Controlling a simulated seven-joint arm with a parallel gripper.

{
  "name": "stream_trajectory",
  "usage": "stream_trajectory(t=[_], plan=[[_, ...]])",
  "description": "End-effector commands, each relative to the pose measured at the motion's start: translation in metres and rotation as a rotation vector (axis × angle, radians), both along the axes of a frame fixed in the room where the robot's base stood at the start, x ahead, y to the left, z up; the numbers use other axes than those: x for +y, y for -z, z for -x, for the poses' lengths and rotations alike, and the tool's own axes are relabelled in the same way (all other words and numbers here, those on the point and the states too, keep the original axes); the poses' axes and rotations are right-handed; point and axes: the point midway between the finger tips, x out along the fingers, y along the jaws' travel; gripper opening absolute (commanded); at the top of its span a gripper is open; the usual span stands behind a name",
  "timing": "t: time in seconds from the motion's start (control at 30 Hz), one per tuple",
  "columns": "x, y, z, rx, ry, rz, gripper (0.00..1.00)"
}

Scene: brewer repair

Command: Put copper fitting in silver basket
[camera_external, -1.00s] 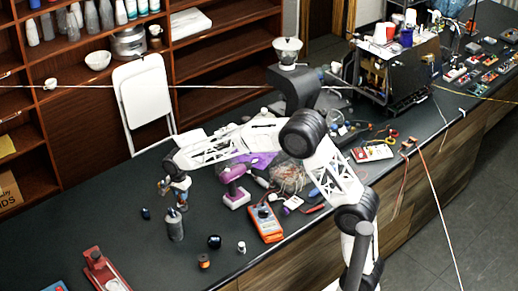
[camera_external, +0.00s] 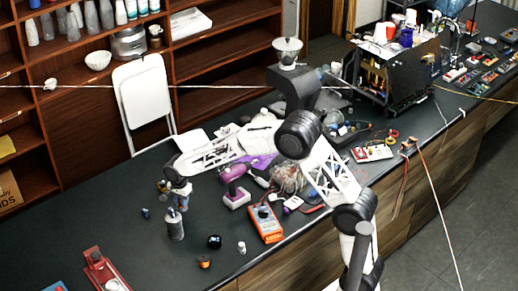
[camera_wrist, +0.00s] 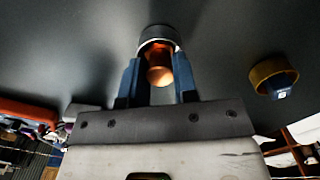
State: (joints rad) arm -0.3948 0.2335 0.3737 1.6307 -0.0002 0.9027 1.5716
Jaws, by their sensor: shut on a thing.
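My gripper (camera_external: 180,196) hangs at the end of the arm over the left part of the dark bench, just above an upright grey metal canister (camera_external: 174,226). In the wrist view, the two blue fingers of my gripper (camera_wrist: 158,76) are shut on the orange, shiny copper fitting (camera_wrist: 158,70). A silver round rim (camera_wrist: 157,34) shows directly behind the fitting; it may be the silver basket. I cannot tell whether the fitting touches it or is inside it. The fitting is too small to make out in the external view.
A yellow ring-shaped part (camera_wrist: 268,78) is right of the fingers in the wrist view. A dark round part (camera_external: 214,241), a small orange part (camera_external: 204,262) and a white one (camera_external: 241,247) lie nearby.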

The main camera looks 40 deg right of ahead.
Motion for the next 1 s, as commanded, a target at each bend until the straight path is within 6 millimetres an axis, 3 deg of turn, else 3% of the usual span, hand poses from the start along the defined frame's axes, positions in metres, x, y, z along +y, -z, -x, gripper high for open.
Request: stream_trajectory(t=[0.2, 0.23, 0.4, 0.77, 1.0], plan=[[0.000, 0.003, 0.000, 0.001, 0.000, 0.000, 0.00], [0.000, 0.003, 0.000, 0.000, 0.000, 0.000, 0.30], [0.000, 0.003, 0.000, 0.000, 0.000, 0.000, 0.53], [0.000, 0.001, 0.000, 0.000, 0.000, 0.000, 0.53], [0.000, -0.016, 0.000, 0.000, 0.000, 0.000, 0.53]])
